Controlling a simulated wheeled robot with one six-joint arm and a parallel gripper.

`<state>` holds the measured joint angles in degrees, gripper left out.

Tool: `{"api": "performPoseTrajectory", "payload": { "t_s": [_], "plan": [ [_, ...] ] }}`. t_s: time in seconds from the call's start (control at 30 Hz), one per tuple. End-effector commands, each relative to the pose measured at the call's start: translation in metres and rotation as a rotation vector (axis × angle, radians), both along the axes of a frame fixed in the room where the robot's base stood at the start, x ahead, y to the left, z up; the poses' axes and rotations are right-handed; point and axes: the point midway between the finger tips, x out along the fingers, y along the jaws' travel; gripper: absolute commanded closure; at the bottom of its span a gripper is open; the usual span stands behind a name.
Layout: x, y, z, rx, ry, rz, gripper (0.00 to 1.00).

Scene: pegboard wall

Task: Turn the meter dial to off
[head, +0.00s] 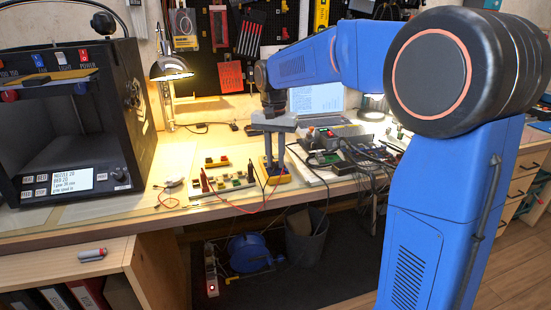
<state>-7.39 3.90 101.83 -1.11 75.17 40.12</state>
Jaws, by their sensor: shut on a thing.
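The meter (284,180) is a yellow-edged device lying on the workbench near its front edge, with a red lead running from it. My gripper (274,171) points straight down over the meter, its two grey fingers reaching the meter's face. The fingers are shut on the meter dial. The dial itself is hidden between the fingertips and too small to make out, so its setting cannot be read.
A board with small parts (228,182) lies left of the meter. A power supply (324,140) and cabled electronics (365,155) stand to the right. A black 3D printer (70,120) fills the left. A lamp (168,68) and open laptop (317,98) stand behind.

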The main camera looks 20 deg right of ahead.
Motion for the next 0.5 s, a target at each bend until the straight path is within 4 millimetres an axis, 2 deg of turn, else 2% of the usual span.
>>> {"api": "performPoseTrajectory", "payload": {
  "t_s": [0.5],
  "plan": [
    [-0.0005, 0.0003, 0.0001, 0.0, 0.0, 0.491, 1.0]
  ]
}}
